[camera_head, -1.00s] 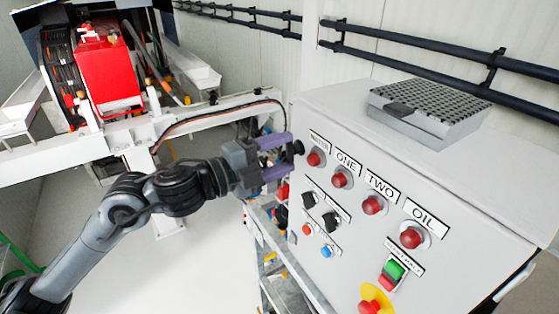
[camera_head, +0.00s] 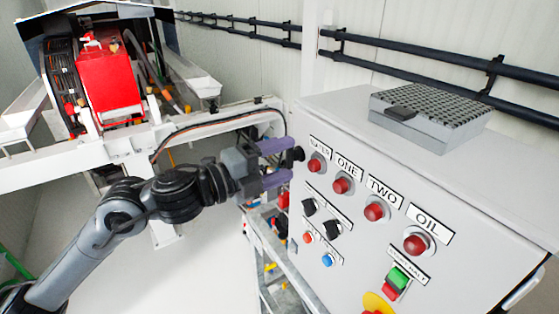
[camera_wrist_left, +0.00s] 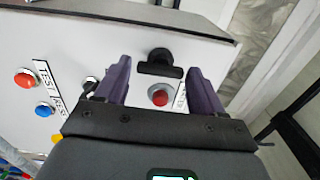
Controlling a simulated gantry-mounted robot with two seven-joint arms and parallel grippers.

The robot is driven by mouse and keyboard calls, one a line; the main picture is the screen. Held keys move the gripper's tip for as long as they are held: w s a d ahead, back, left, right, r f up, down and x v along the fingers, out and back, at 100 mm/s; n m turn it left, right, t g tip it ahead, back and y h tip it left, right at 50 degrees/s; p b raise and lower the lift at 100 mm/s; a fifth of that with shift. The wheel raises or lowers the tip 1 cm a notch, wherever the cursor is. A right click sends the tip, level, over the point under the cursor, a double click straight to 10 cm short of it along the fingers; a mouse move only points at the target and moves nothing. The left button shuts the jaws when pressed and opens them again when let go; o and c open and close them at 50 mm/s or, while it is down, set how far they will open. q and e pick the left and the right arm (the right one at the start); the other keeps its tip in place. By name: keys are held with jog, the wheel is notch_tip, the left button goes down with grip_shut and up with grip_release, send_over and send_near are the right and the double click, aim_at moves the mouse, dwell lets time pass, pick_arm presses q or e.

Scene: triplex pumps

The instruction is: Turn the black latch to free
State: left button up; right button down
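The black latch (camera_head: 298,154) sticks out at the left edge of the grey control box, beside the top-left red button. In the left wrist view the black latch (camera_wrist_left: 160,62) has a round base and a crosswise bar. My left gripper (camera_head: 289,161) has two purple fingers spread apart, one above the other, pointing at the latch. In the left wrist view the left gripper (camera_wrist_left: 158,70) is open, with the latch showing between and beyond its fingertips. I cannot tell whether either finger touches it. My right gripper is not in view.
The control box (camera_head: 300,270) carries red buttons, including one (camera_wrist_left: 160,97) near the latch, plus black switches and a green button (camera_head: 398,277). A grey gridded box (camera_head: 430,112) sits on top. A metal cart (camera_head: 285,270) stands below. Red machinery (camera_head: 108,78) is behind left.

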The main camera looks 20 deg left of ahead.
pick_arm(q)
jog(key=shift+s+a, duration=0.1)
jog(key=b+v, duration=0.3)
jog(key=v, duration=0.7)
jog(key=shift+s+a+b, duration=0.15)
jog(key=shift+s+b, duration=0.05)
jog(key=shift+b, duration=0.1)
dwell(0.4)
